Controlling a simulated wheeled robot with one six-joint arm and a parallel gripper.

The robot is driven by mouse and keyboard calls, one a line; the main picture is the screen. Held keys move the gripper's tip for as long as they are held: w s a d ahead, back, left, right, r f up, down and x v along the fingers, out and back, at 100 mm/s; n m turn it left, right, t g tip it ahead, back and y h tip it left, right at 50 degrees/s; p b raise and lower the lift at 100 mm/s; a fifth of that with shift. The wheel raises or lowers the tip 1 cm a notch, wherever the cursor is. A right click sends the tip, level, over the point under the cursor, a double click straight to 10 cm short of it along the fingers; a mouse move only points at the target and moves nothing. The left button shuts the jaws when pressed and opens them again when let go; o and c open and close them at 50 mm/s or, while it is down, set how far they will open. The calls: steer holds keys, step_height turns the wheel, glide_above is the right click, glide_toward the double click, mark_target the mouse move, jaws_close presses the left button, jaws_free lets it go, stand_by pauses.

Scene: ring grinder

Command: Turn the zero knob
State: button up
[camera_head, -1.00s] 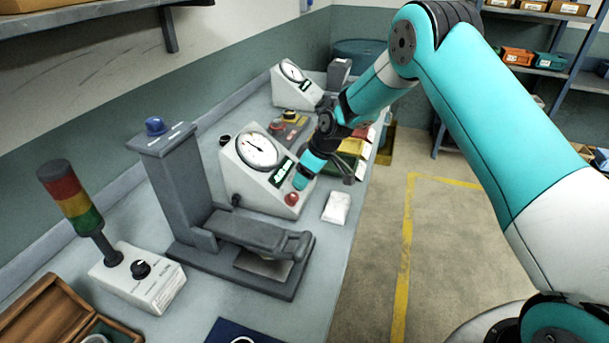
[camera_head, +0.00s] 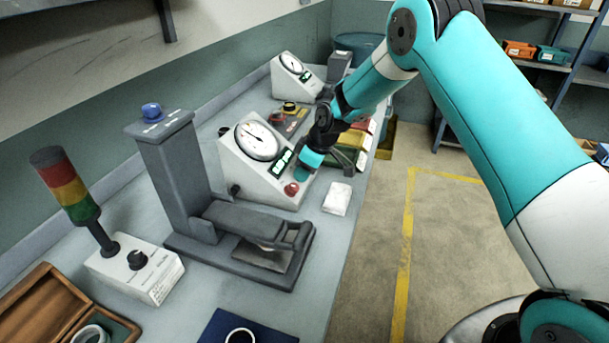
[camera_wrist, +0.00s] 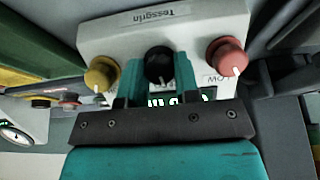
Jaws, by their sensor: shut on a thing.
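The gauge box (camera_head: 262,180) has a round dial, a green-lit display and a red knob (camera_head: 291,188) at its front. In the wrist view its panel (camera_wrist: 215,30) carries a yellow knob (camera_wrist: 101,75), a black knob (camera_wrist: 158,62) in the middle and the red knob (camera_wrist: 227,57) on the right. My gripper (camera_wrist: 158,80) has one teal finger on each side of the black knob and is shut on it. No readable "zero" label shows; "LOW" is beside the red knob. In the head view my gripper (camera_head: 311,158) hides the black knob.
A grey press stand (camera_head: 175,170) with a blue button stands left of the box. A signal tower (camera_head: 67,187) and an open wooden case (camera_head: 45,305) are nearer. A white pad (camera_head: 337,198) lies right of the box. A second gauge box (camera_head: 291,85) stands behind.

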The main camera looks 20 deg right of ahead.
steer(key=shift+n, duration=0.6)
steer(key=o, duration=0.9)
steer(key=b+v, duration=0.3)
steer(key=v, duration=1.4)
steer(key=shift+s+a+r+b, duration=0.1)
steer(key=shift+s+r+b, duration=0.15)
steer(key=shift+r+b, duration=0.1)
steer(key=s+a+r+m+g, duration=0.1)
steer(key=s+a+r, duration=0.15)
steer(key=s, duration=0.45)
steer(key=s+a+r+m, duration=0.1)
steer(key=s+a, duration=0.3)
steer(key=s, duration=0.2)
steer(key=s+a+m, duration=0.1)
steer(key=s, duration=0.6)
steer(key=s+a+m+g, duration=0.1)
steer(key=s, duration=0.6)
steer(key=s+a+f+m, duration=0.1)
steer(key=s, duration=0.7)
steer(key=shift+g, duration=0.4)
